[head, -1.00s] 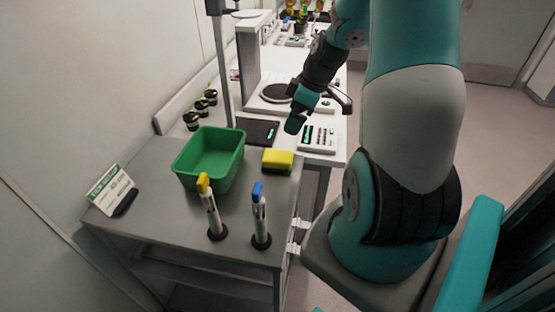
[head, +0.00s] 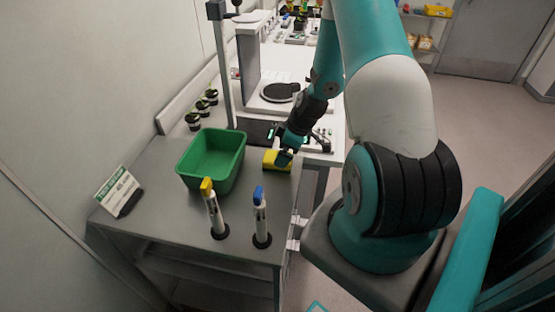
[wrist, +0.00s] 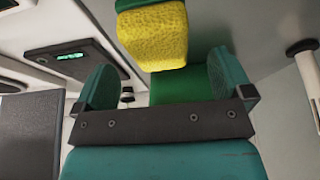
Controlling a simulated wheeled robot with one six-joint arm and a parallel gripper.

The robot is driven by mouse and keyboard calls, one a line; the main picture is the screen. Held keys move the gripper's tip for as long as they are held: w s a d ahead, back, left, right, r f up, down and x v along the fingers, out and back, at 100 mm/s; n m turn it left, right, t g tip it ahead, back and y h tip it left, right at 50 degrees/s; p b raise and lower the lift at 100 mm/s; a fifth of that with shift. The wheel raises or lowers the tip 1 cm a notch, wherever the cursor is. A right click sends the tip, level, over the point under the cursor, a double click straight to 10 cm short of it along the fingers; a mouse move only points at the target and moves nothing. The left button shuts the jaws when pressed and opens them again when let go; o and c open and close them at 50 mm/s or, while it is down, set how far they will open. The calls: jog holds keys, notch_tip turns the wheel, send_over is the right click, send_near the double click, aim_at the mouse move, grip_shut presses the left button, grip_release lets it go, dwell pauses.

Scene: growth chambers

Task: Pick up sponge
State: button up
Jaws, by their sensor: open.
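The sponge (head: 276,163), yellow with green on one face, lies on the grey bench near its right edge, to the right of the green tub (head: 228,176). My gripper (head: 285,155) is right over the sponge and hides part of it. In the wrist view, the yellow sponge (wrist: 152,38) shows at the top, just beyond the open fingers of my gripper (wrist: 160,72) and roughly between them. Whether the fingers touch it I cannot tell.
Two upright pipettes, one yellow-topped (head: 213,208) and one blue-topped (head: 260,215), stand at the bench front. A sign (head: 117,190) stands at left. Small dark pots line the back. A dark flat device (head: 255,130) lies behind the sponge.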

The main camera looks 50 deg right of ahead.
aim_at(269, 156)
jog(key=shift+p+x, duration=1.1)
jog(key=shift+x, duration=1.3)
jog(key=shift+d, duration=0.1)
jog(key=c, duration=1)
